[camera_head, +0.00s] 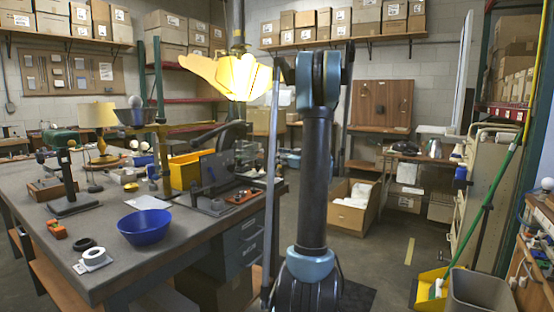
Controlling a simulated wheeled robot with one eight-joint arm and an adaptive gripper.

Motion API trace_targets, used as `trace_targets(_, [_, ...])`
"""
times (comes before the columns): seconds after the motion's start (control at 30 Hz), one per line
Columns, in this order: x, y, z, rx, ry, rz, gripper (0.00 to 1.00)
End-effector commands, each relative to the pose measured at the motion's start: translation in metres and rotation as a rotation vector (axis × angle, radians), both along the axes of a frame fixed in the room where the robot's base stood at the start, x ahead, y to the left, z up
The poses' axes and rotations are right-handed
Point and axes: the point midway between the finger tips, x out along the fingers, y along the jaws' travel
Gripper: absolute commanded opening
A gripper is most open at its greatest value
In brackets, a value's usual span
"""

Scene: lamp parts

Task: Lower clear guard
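No guard is plainly recognisable. A dark, upright, flat panel (217,169) stands on a small machine base (214,205) near the right end of the workbench; it may be the clear guard, but I cannot tell if it is see-through. The panel looks raised, leaning slightly. My arm rises in the middle of the view, to the right of the bench and apart from the panel. My gripper cannot be made out in this view.
The grey workbench (115,222) holds a blue bowl (145,227), a yellow bin (185,170) and a lamp (98,125). A cardboard box (352,207) sits on the floor behind my arm.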

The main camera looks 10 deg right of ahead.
Motion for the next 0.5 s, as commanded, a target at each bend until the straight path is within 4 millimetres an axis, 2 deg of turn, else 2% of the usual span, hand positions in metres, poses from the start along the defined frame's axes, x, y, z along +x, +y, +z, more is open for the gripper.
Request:
trace_targets(0.1, [0.000,0.000,0.000,0.000,0.000,0.000,0.39])
trace_targets(0.27, [0.004,0.001,0.004,-0.012,0.016,0.006,0.03])
trace_targets(0.3, [0.007,0.002,0.007,-0.021,0.029,0.010,0.00])
trace_targets(0.5, [0.027,0.010,0.033,-0.103,0.142,0.044,0.00])
